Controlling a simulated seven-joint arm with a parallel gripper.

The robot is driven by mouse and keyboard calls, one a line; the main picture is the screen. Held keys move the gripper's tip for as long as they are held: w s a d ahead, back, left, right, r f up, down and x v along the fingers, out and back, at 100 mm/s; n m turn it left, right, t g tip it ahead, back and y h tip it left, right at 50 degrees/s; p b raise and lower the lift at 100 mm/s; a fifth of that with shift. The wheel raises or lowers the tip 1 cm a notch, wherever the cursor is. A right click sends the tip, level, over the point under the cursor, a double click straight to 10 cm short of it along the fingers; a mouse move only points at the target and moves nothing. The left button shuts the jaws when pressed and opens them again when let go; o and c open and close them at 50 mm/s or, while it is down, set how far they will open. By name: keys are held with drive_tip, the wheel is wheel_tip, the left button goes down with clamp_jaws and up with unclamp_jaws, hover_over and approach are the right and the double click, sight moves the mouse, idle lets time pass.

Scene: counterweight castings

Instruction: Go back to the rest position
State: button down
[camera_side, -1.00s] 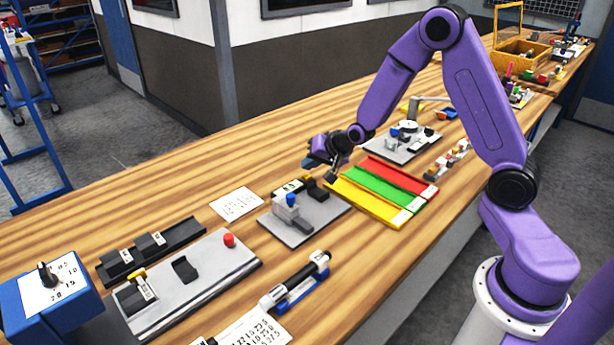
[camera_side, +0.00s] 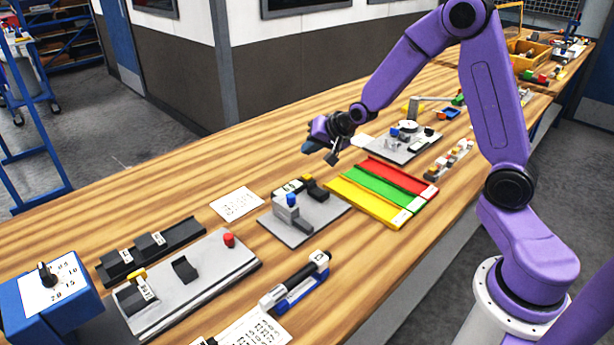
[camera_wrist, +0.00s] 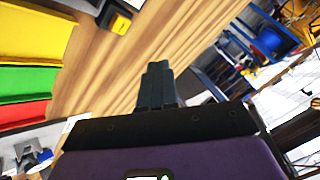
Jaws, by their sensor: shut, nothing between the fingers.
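My gripper (camera_side: 328,156) hangs in the air above the wooden bench (camera_side: 270,150), left of and above the red lane (camera_side: 398,177) in the side view. Its fingers point down and to the left and hold nothing. In the wrist view the two dark fingers (camera_wrist: 158,84) lie close together, with bench wood behind them.
Green (camera_side: 383,188) and yellow (camera_side: 366,204) lanes lie beside the red one. A grey plate with a blue-knobbed block (camera_side: 290,213) stands in front. A grey fixture plate (camera_side: 403,148) stands behind the lanes. The bench is clear left of my gripper.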

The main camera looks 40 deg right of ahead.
drive_tip(key=shift+a, duration=0.1)
drive_tip(key=s+a+r+n+g+y, duration=0.1)
drive_tip(key=s+a+n+g, duration=0.2)
drive_tip(key=s+a+n, duration=0.45)
drive_tip(key=s+a+r+n+g+y, duration=0.15)
drive_tip(key=s+a, duration=0.35)
drive_tip(key=s, duration=0.5)
drive_tip(key=s+d+r+n+g+h, duration=0.1)
drive_tip(key=s+n, duration=0.4)
drive_tip(key=s, duration=0.5)
drive_tip(key=s+d+r+n+g+h, duration=0.1)
drive_tip(key=s+d+n+g+h, duration=0.1)
drive_tip(key=s+n, duration=0.4)
drive_tip(key=s+d+g, duration=0.1)
drive_tip(key=s, duration=0.4)
drive_tip(key=shift+d+r, duration=0.15)
drive_tip(key=shift+r, duration=0.05)
